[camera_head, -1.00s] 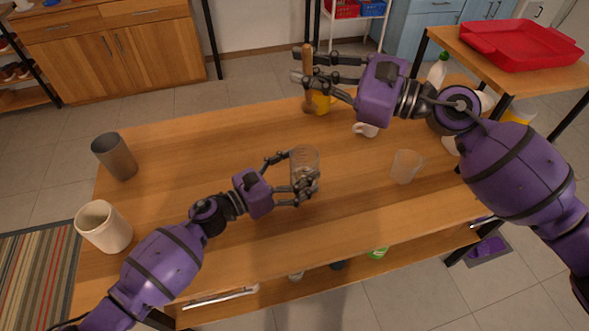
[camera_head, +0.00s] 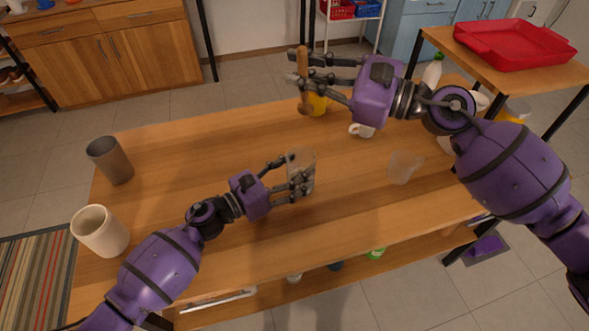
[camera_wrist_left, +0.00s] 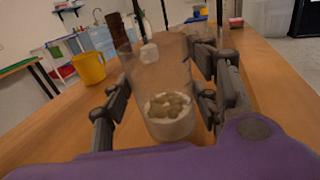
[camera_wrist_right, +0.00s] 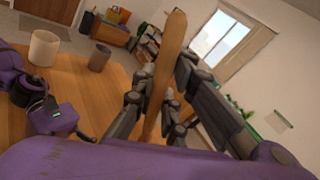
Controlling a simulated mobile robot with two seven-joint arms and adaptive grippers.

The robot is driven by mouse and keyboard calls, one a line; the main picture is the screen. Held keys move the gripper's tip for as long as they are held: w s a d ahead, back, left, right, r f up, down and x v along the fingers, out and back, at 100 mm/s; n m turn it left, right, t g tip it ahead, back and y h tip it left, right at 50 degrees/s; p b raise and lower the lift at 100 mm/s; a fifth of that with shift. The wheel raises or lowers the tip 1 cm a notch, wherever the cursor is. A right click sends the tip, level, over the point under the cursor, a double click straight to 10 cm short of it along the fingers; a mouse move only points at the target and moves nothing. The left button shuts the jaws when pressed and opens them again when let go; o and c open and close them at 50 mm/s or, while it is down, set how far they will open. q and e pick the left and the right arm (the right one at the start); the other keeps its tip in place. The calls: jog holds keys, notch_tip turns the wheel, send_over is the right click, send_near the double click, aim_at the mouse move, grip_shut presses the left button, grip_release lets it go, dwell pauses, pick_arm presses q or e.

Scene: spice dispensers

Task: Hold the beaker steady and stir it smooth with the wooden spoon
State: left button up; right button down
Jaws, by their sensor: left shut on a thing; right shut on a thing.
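The clear beaker (camera_head: 302,160) stands on the wooden table between the fingers of my left gripper (camera_head: 297,180), which is shut on it. In the left wrist view the beaker (camera_wrist_left: 158,75) holds pale, lumpy contents (camera_wrist_left: 168,106) near its bottom. My right gripper (camera_head: 318,80) is shut on the wooden spoon (camera_head: 303,68), above the far side of the table and apart from the beaker. The spoon (camera_wrist_right: 165,75) stands roughly upright between the fingers in the right wrist view.
A grey cup (camera_head: 110,160) and a cream container (camera_head: 99,231) stand at the left. A red tray (camera_head: 515,45) lies on a side table.

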aim_at(299, 149)
dwell(0.4)
notch_tip(299, 149, down, 3)
jog(key=m, duration=0.2)
jog(key=shift+a+r+m+h, duration=0.1)
jog(key=shift+a+m+h, duration=0.05)
jog(key=shift+m+h, duration=0.25)
jog(key=shift+f, duration=7.95)
jog(key=shift+a, duration=0.15)
